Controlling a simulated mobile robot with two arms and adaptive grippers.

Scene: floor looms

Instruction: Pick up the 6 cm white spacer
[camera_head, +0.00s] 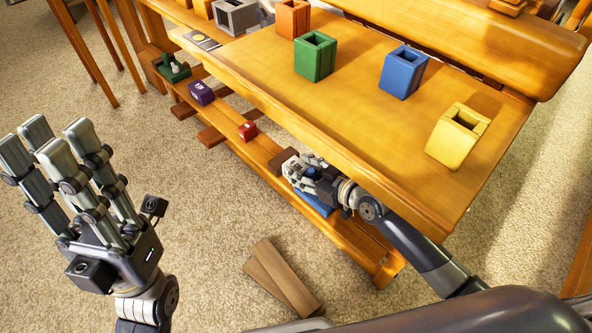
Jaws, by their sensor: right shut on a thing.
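My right gripper (303,171) reaches down past the front edge of the bench top to the lower shelf. Its fingers are shut on a small white block (291,165), which looks like the white spacer. The fingers hide much of it, and I cannot tell whether it still touches the shelf. My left gripper (52,150) is raised over the carpet at the left, fingers spread, open and empty, well apart from the shelf.
Several coloured boxes stand on the bench top (345,110). Wooden boards (283,276) lie on the carpet.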

